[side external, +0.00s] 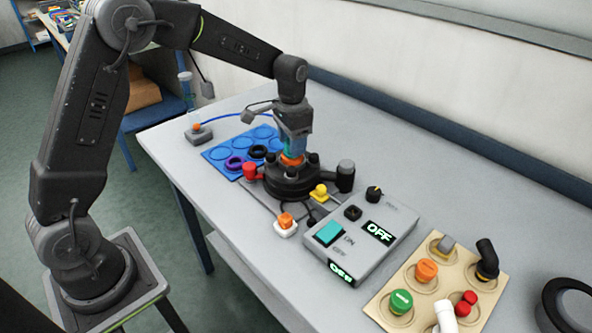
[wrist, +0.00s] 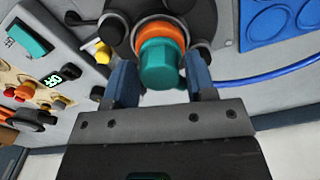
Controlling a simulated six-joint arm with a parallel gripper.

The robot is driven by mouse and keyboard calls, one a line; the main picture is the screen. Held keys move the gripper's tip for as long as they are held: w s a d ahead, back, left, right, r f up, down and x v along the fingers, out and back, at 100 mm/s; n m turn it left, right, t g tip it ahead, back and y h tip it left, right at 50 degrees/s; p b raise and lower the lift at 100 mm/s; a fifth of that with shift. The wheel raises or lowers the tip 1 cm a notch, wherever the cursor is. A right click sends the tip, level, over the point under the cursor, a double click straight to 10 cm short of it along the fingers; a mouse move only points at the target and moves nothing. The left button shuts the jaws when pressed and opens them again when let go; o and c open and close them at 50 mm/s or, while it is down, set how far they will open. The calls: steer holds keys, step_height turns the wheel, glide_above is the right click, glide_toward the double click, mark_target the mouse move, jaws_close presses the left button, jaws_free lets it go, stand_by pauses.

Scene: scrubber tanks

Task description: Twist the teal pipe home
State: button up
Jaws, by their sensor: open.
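The teal pipe (wrist: 160,65) stands in the black round fixture, with an orange ring (wrist: 165,36) around its base. In the side view the orange ring (side external: 291,160) shows low in the middle of the black fixture (side external: 290,184), and the pipe is mostly hidden by my gripper. My gripper (wrist: 162,85) is open, with one blue finger on each side of the teal pipe. A gap shows between the pipe and the fingers in the wrist view. In the side view my gripper (side external: 293,145) points down over the fixture.
A grey control box (side external: 360,245) with lit OFF displays stands in front right of the fixture. A blue tray (side external: 216,153) with purple and black rings lies behind left. A beige board (side external: 385,308) with several coloured fittings lies at right. The table's back right is clear.

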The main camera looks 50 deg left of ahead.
steer(key=c, duration=0.9)
steer(key=shift+m, duration=0.8)
steer(key=shift+m, duration=0.8)
steer(key=shift+m, duration=0.8)
steer(key=shift+m, duration=0.8)
